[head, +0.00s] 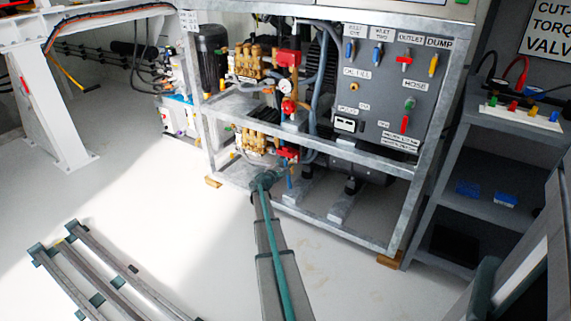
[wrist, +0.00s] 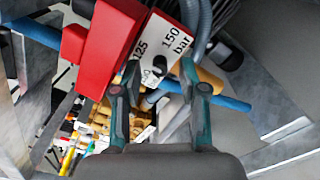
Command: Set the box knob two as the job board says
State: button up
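A red box (wrist: 105,45) with a white scale plate (wrist: 165,40) fills the upper left of the wrist view. The plate reads "125" and "150 bar". A small dark round part (wrist: 158,66) at the plate's lower edge may be the knob; its pointer cannot be read. My gripper (wrist: 161,92) has its two teal fingers apart, just below the plate, with no visible grip on anything. In the head view, my gripper (head: 266,180) is beside the lower red box (head: 287,153) on the pump frame. No legible job board shows.
An upper red box (head: 288,57) and brass pump parts (head: 250,62) sit above. A grey panel (head: 385,90) carries coloured valve handles. A white sign (head: 548,30) is cut off at right.

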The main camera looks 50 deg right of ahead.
jog(key=s+a, duration=0.1)
jog(key=a, duration=1.1)
jog(key=shift+s, duration=0.15)
